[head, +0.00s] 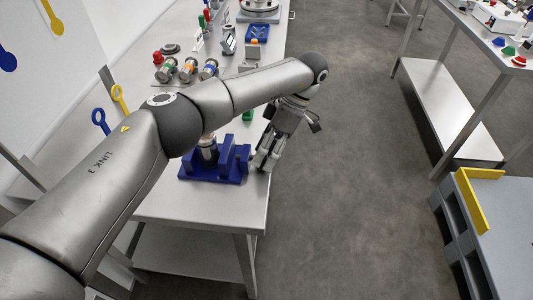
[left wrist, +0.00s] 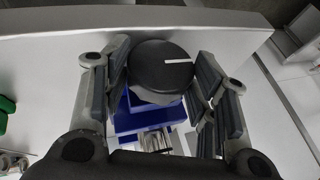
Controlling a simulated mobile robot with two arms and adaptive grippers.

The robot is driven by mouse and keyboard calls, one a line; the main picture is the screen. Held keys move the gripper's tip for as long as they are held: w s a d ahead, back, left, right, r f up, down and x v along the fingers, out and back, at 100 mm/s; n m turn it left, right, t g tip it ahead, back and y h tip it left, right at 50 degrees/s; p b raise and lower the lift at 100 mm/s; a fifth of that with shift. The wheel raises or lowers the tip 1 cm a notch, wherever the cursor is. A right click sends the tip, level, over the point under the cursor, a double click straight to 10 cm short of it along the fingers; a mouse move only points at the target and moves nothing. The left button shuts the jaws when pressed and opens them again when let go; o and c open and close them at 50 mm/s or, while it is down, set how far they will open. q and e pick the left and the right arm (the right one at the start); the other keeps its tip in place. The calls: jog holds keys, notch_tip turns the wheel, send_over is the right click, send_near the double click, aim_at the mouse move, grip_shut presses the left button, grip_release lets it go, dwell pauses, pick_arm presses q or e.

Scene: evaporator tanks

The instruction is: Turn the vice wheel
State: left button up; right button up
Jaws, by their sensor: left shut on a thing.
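The blue vice (head: 215,168) stands on the near end of the metal bench, with a metal cylinder (head: 208,150) upright in it, partly behind my arm. The vice wheel (left wrist: 160,62) is a dark round disc with a white line mark, seen face-on in the left wrist view; the line lies nearly level, right of centre. My left gripper (head: 264,161) is at the right side of the vice and hides the wheel in the head view. In the left wrist view its two fingers stand on either side of the wheel, shut on it. My right gripper is not in view.
Metal cylinders with coloured bands (head: 188,70) and a blue tray (head: 257,33) lie farther back on the bench (head: 180,207). A yellow wrench shape (head: 119,98) and a blue one are at the left. Open grey floor is to the right, before a grey pallet (head: 500,215).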

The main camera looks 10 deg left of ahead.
pick_arm(q)
jog(key=shift+c, duration=0.2)
jog(key=o, duration=1)
notch_tip(320, 180, up, 10)
jog(key=shift+r, duration=0.1)
dwell(0.4)
